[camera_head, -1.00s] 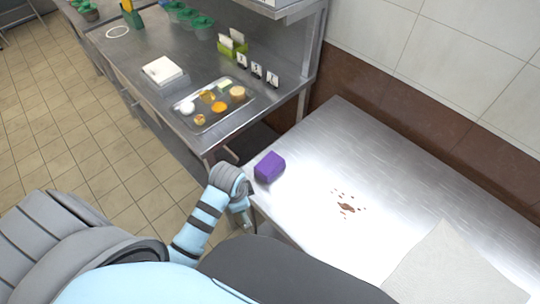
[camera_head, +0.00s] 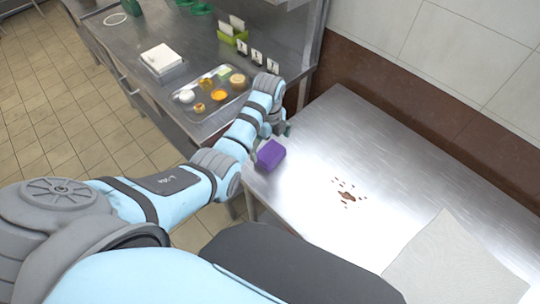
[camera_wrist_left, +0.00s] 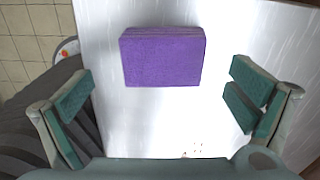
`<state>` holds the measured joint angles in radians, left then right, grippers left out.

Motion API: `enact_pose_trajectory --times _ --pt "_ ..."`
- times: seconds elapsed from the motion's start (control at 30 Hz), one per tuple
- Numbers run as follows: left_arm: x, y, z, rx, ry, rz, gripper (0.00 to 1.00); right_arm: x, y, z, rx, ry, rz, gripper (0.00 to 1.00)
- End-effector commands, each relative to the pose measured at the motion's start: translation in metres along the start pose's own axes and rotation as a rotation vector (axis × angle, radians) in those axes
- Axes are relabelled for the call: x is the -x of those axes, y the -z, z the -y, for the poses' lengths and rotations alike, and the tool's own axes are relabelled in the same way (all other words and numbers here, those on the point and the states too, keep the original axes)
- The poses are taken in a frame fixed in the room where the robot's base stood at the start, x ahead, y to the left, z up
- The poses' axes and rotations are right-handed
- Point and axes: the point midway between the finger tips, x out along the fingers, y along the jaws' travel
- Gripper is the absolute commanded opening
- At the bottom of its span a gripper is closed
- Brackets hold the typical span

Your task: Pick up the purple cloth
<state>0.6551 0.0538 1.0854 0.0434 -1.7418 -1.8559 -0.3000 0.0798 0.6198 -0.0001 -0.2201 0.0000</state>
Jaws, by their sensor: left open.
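The purple cloth (camera_head: 270,154) is a small folded block on the left end of the bare steel table. It shows whole in the left wrist view (camera_wrist_left: 162,57), lying flat on the metal. My left gripper (camera_head: 274,134) is beside and above the cloth in the head view, and its wrist hides part of the surroundings. In the left wrist view my left gripper (camera_wrist_left: 162,103) is open, its green-padded fingers wide apart. The cloth lies beyond the fingertips, between their lines, and nothing is held. My right gripper is not in view.
A brown spill (camera_head: 347,196) with scattered bits is on the steel table (camera_head: 310,150). A grey mat (camera_head: 455,265) lies at its right. The neighbouring counter holds a food tray (camera_head: 213,108) and a white stack (camera_head: 161,57). A wall closes the back.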

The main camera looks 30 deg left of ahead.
Motion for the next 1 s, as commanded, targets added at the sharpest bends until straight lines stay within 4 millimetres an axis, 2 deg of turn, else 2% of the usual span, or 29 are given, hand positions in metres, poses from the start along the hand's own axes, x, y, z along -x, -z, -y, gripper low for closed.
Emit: enact_pose_trajectory --times 0.23,0.33,0.5,0.8,1.0 --pt "-0.047 0.001 0.005 0.001 -0.003 0.000 1.00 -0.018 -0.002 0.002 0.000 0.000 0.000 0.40" --pt "-0.053 0.001 0.006 0.001 0.000 0.000 1.00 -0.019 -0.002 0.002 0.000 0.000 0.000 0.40" --pt "-0.051 0.001 0.006 0.001 0.000 0.000 1.00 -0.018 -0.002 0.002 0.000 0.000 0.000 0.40" --pt "-0.051 0.001 0.006 0.001 0.001 0.000 0.52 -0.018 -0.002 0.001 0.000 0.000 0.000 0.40" --pt "-0.051 0.001 0.006 0.001 0.001 0.000 0.50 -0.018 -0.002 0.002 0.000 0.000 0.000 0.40"
